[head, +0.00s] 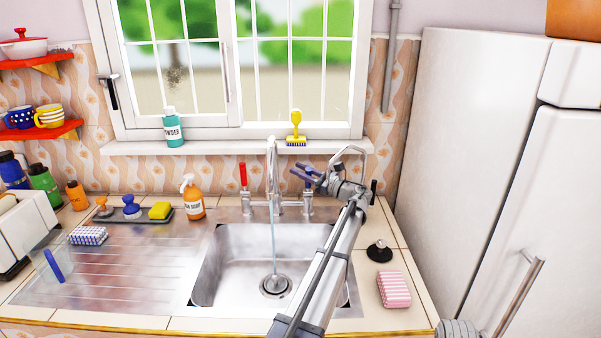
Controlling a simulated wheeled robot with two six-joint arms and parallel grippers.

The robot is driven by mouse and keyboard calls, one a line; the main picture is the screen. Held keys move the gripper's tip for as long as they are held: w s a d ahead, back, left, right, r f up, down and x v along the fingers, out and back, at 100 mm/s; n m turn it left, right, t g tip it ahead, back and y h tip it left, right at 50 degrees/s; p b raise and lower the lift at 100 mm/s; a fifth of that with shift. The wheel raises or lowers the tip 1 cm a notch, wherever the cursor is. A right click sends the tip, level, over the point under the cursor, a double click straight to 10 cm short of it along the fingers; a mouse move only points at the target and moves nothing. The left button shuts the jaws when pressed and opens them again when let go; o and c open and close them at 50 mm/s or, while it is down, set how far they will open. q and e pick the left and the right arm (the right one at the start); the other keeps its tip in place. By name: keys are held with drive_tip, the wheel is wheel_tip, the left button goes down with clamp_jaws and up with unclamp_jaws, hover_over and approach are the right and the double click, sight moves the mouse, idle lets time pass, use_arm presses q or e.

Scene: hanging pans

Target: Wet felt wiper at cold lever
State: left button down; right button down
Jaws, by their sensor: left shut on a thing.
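The cold lever (303,174) is the blue one on the right of the sink tap (272,175). My left gripper (318,180) is at this lever and shut on it; the jaws partly cover the contact. A thin stream of water runs from the tap into the sink (240,247). I cannot tell for sure which thing is the felt wiper. A pink striped pad (394,289) lies on the right counter and a blue-and-white checked pad (88,236) lies at the left of the drainboard. Neither is under the water.
A red lever (243,176) stands left of the tap. A soap bottle (192,198) and a tray (104,217) with a yellow sponge stand behind the drainboard. A black stopper (379,252) sits right of the sink. The drainboard (130,270) is mostly clear.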

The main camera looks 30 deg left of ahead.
use_arm(q)
drive_tip(key=c, duration=0.7)
unclamp_jaws()
drive_tip(key=shift+d+f+b, duration=0.2)
drive_tip(key=shift+d, duration=1.1)
drive_tip(key=shift+d+f+b, duration=0.2)
drive_tip(key=shift+d+b, duration=0.05)
drive_tip(key=shift+d, duration=1)
drive_tip(key=shift+d+f+b, duration=0.2)
drive_tip(key=shift+d, duration=1.1)
drive_tip(key=shift+s, duration=0.1)
